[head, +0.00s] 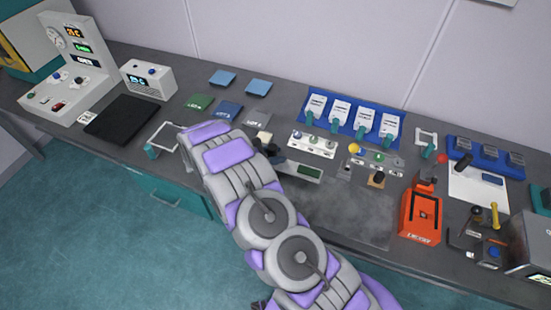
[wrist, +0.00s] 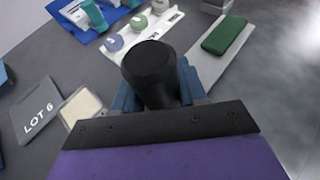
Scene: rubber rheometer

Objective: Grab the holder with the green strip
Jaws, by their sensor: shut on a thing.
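The holder is a pale flat plate (wrist: 207,66) with a green strip (wrist: 228,35) on its far part, at the upper right of the wrist view. In the head view the holder (head: 287,166) lies on the bench just right of my gripper, with its green strip (head: 309,172) at the right end. My gripper (wrist: 155,95) is shut on a black round handle (wrist: 150,66), with blue fingers on both sides. The handle appears to stand at the holder's near end, but the joint is hidden. In the head view my gripper (head: 272,152) is partly hidden by my arm.
A white block with several knobs (head: 312,144) stands behind the holder. A grey LOT 6 card (wrist: 39,110) and a cream block (wrist: 80,106) lie to the left. An orange device (head: 420,215) stands right. The grey bench patch (head: 350,212) in front is clear.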

